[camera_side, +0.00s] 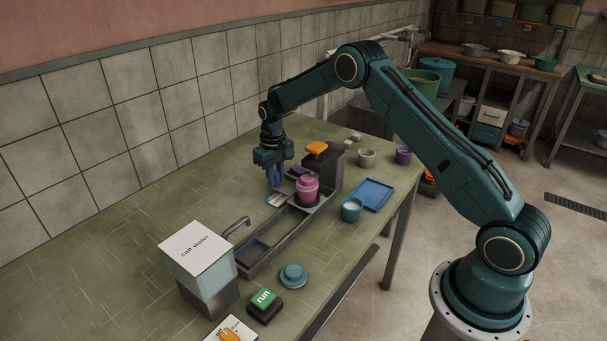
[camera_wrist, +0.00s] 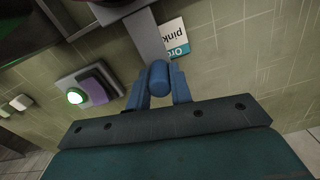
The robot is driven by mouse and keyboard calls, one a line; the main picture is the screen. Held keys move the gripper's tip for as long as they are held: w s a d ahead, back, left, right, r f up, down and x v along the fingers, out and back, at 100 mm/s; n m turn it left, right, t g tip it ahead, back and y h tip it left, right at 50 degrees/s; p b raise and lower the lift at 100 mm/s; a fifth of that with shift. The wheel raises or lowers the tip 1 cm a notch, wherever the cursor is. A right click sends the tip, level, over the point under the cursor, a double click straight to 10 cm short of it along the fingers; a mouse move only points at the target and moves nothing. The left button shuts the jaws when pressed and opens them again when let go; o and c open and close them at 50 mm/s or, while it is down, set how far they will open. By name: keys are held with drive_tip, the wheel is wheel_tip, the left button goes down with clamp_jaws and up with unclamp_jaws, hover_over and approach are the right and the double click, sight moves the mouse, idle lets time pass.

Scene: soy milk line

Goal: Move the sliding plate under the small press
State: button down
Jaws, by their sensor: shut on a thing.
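A pink lidded pot (camera_side: 307,188) stands in the dark rail at the foot of the small press (camera_side: 318,158), which has an orange top. The pot is close to the press head; I cannot tell if it is exactly under it. The sliding plate under the pot is mostly hidden. My gripper (camera_side: 275,176) is low behind the rail, left of the pot. In the wrist view its blue fingers (camera_wrist: 160,92) are shut on a blue knob (camera_wrist: 158,76) at the end of a grey bar (camera_wrist: 146,36).
The rail's near end has an empty dark recess (camera_side: 254,250). A salt water tank (camera_side: 200,258), run button (camera_side: 264,302) and teal lid (camera_side: 293,275) stand nearby. A teal cup (camera_side: 351,209) and blue tray (camera_side: 373,195) lie right. An order card (camera_wrist: 176,38) lies beside the bar.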

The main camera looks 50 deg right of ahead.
drive_tip(key=c, duration=1.3)
unclamp_jaws()
drive_tip(key=shift+o, duration=0.2)
drive_tip(key=shift+r, duration=0.1)
wheel_tip(320, 180, up, 14)
